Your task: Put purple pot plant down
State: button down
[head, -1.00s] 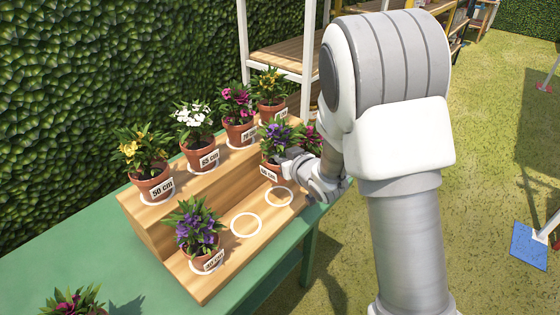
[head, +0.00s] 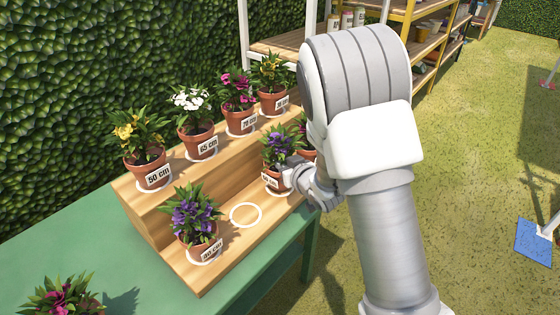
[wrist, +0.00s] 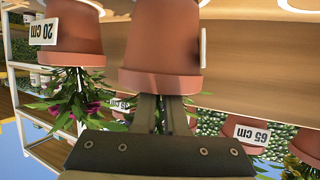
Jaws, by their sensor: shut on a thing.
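The purple pot plant (head: 281,148), in a terracotta pot with a white label, is upright at the right part of the lower step of the wooden stand (head: 222,272). My gripper (head: 293,177) is shut on its pot from the right. In the wrist view, which is upside down, the fingers (wrist: 160,105) meet the rim of the held pot (wrist: 162,45). The pot covers the place of one white ring. I cannot tell whether its base touches the step. An empty white ring (head: 246,215) lies to its left.
Another purple plant (head: 194,222) stands at the step's left end. A pot labelled 20 cm (wrist: 75,28) is close beside the held pot. Yellow (head: 140,145), white (head: 195,122), magenta (head: 238,105) and orange (head: 273,85) plants stand on the upper step. The green table (head: 80,240) is mostly bare.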

jog(key=shift+f+b, duration=0.55)
jog(key=shift+b, duration=0.1)
jog(key=c, duration=0.9)
grip_release()
jog(key=p+v, duration=1.7)
jog(key=shift+p, duration=0.3)
jog(key=shift+s+d, duration=0.1)
jog(key=shift+s, duration=0.1)
jog(key=shift+w+r, duration=0.1)
